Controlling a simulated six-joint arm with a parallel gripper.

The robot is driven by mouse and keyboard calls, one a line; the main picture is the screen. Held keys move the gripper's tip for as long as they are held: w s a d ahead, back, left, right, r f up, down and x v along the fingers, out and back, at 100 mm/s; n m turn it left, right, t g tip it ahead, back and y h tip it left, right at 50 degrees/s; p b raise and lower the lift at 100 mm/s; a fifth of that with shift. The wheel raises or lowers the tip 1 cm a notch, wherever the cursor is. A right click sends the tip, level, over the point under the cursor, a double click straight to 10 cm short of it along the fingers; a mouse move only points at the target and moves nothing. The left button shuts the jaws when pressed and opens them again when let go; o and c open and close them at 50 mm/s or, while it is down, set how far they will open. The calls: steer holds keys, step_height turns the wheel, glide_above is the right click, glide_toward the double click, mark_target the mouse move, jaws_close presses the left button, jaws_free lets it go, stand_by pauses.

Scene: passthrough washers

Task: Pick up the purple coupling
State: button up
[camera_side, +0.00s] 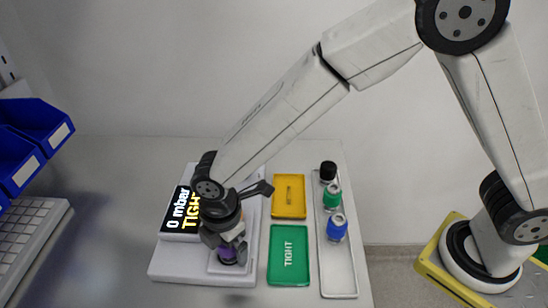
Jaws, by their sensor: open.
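The purple coupling (227,254) stands on the light platform of the test device (180,268), low in the middle of the side view. Only part of it shows, just below my gripper (233,243). My gripper points down over the coupling, with its fingers at or around the coupling's upper part. My gripper is open. The fingers hide the top of the coupling, and I cannot tell whether they touch it.
The device display (181,211) reads "0 mbar TIGHT". Right of the device lie a yellow tray (289,197) and a green tray (289,272) marked TIGHT. A grey tray (340,283) holds black, green and blue couplings (337,228). A keyboard (28,232) and blue bins (38,122) are left.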

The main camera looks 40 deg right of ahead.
steer(key=shift+c, duration=0.2)
jaws_close()
steer(key=shift+r, duration=0.15)
steer(key=shift+r, duration=0.8)
steer(key=s+d+r, duration=0.7)
steer(key=s+r, duration=0.4)
steer(key=shift+s+d, duration=0.2)
steer(key=shift+s, duration=0.2)
